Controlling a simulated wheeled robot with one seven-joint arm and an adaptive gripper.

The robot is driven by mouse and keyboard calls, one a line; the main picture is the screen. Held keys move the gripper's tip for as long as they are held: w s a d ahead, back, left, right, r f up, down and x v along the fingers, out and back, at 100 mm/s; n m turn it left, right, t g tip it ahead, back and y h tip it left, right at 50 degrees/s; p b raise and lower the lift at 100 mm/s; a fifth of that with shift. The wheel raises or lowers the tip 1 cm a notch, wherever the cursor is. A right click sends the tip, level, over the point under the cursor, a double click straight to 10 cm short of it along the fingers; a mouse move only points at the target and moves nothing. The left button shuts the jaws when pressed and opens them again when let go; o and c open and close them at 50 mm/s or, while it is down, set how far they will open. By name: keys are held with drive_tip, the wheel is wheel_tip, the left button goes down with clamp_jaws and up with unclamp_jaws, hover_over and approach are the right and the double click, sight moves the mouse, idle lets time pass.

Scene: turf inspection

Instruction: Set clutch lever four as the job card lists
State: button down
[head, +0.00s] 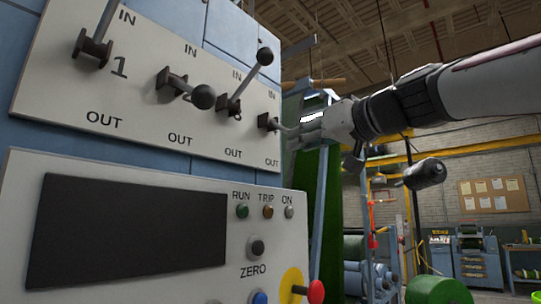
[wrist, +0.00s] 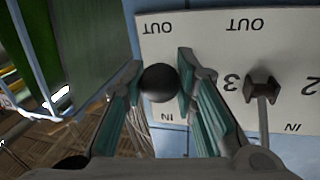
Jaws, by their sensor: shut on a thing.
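The lever plate (head: 150,100) has a row of levers between IN and OUT labels. Clutch lever four (head: 268,122) is the rightmost; its rod sticks out toward my gripper (head: 299,131), slightly below level. Its dark ball knob (wrist: 158,83) is between my fingers in the wrist view, and the gripper is shut on it. The gripper hides this knob in the head view. Lever three (head: 233,103) points up toward IN. Lever two (head: 178,82) points outward and slightly down. Lever one (head: 95,45) points up, its top out of frame. No readable job card shows.
Below the plate is a panel with a dark screen (head: 130,228), RUN, TRIP and ON lamps, and a ZERO button (head: 256,248). A red knob (head: 316,291) sticks out at its lower right. A green roll (head: 437,291) and a workbench (head: 470,262) stand farther back.

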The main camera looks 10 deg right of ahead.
drive_tip(key=shift+s+r+p, duration=0.1)
drive_tip(key=shift+r+p, duration=0.05)
drive_tip(key=shift+p, duration=0.2)
drive_tip(key=p, duration=0.1)
drive_tip(key=r+g+p, duration=0.1)
drive_tip(key=shift+s+d+r+h+p, duration=0.1)
drive_tip(key=shift+s+d+h+p, duration=0.1)
drive_tip(key=shift+s+h+p, duration=0.15)
wheel_tip(320, 180, up, 12)
drive_tip(key=n+g+h+p, duration=0.1)
drive_tip(key=g+p, duration=0.1)
drive_tip(key=p, duration=1)
drive_tip(key=shift+w+a+g, duration=0.2)
drive_tip(key=shift+w+g, duration=0.1)
drive_tip(key=shift+w+a+p, duration=0.1)
drive_tip(key=shift+w+p, duration=0.1)
drive_tip(key=shift+p, duration=0.25)
drive_tip(key=c, duration=1.3)
unclamp_jaws()
